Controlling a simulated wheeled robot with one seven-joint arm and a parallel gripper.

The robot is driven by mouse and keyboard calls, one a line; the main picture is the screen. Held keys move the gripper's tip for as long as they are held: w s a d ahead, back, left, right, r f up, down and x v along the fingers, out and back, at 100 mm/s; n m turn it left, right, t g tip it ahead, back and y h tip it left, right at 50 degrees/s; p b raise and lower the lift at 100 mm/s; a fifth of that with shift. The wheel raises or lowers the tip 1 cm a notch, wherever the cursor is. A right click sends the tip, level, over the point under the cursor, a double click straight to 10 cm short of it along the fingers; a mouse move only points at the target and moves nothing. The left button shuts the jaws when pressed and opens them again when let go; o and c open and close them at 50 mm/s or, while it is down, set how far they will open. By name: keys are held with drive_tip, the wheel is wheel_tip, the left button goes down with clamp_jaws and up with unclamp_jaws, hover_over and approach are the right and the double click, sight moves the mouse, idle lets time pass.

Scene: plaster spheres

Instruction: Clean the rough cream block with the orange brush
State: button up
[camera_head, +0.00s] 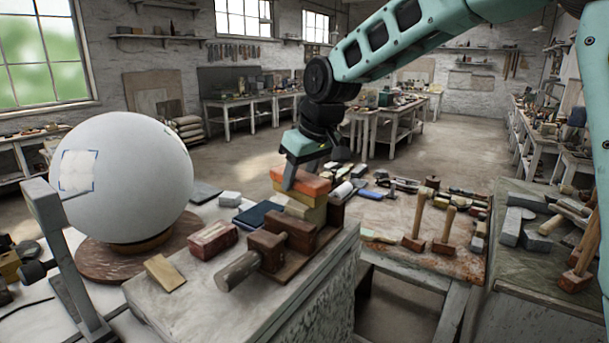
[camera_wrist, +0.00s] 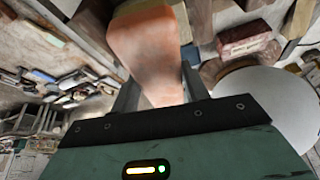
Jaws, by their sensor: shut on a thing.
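My gripper (camera_head: 294,182) is shut on the orange brush (camera_head: 312,184), a block-like piece lying roughly level. In the wrist view the orange brush (camera_wrist: 147,48) sits between the two fingers and fills the upper middle. Directly under it in the head view is the cream block (camera_head: 308,212), yellowish, held in a brown wooden vise (camera_head: 265,248) on the bench. The brush appears to rest on or just above the block's top; I cannot tell if they touch. The brush hides most of the block's top face.
A large white sphere (camera_head: 125,180) stands on a round base at the left. On the pale bench lie a reddish block (camera_head: 213,240), a tan block (camera_head: 165,273), a dark blue item (camera_head: 257,215) and a grey block (camera_head: 230,198). Several mallets stand on the table at right.

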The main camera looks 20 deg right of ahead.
sight(312, 178)
drive_tip(key=shift+w+a, duration=0.25)
drive_tip(key=shift+w, duration=0.2)
drive_tip(key=shift+s+d+r+p, duration=0.25)
drive_tip(key=shift+s+r, duration=0.1)
drive_tip(key=shift+s, duration=0.15)
drive_tip(key=shift+s+d+r+p, duration=0.15)
drive_tip(key=shift+s+d+r, duration=0.05)
drive_tip(key=shift+s+r, duration=0.2)
drive_tip(key=shift+s, duration=0.1)
drive_tip(key=shift+f, duration=0.1)
drive_tip(key=shift+s+d+f, duration=0.1)
drive_tip(key=shift+s+d, duration=0.5)
drive_tip(key=shift+s, duration=0.2)
drive_tip(key=shift+f+b, duration=0.6)
drive_tip(key=shift+b, duration=0.05)
